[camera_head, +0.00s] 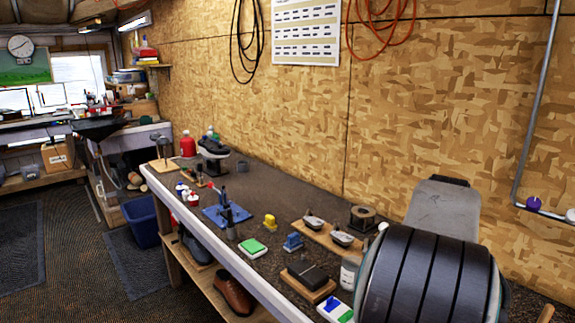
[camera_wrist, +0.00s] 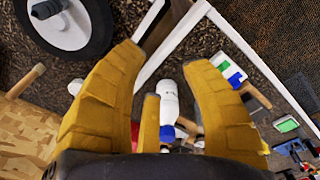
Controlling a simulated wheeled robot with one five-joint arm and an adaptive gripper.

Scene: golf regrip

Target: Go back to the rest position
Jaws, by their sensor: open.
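My gripper (camera_wrist: 166,60) shows in the wrist view with its yellow fingers spread apart. It is open. A white bottle (camera_wrist: 168,98) with a blue lower part shows in the gap between the fingers. The picture does not show any finger closed on it, and I cannot tell how far it lies from them. In the head view my gripper cannot be made out; a large dark ribbed part of my arm fills the lower right and hides the near end of the workbench (camera_head: 285,185).
The bench holds a blue fixture (camera_head: 227,214), a green-and-white block (camera_head: 252,248), a black block on a wooden base (camera_head: 308,276) and a jar (camera_head: 350,272). A plywood wall (camera_head: 440,110) stands behind it. A blue bin (camera_head: 141,221) stands on the floor at left.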

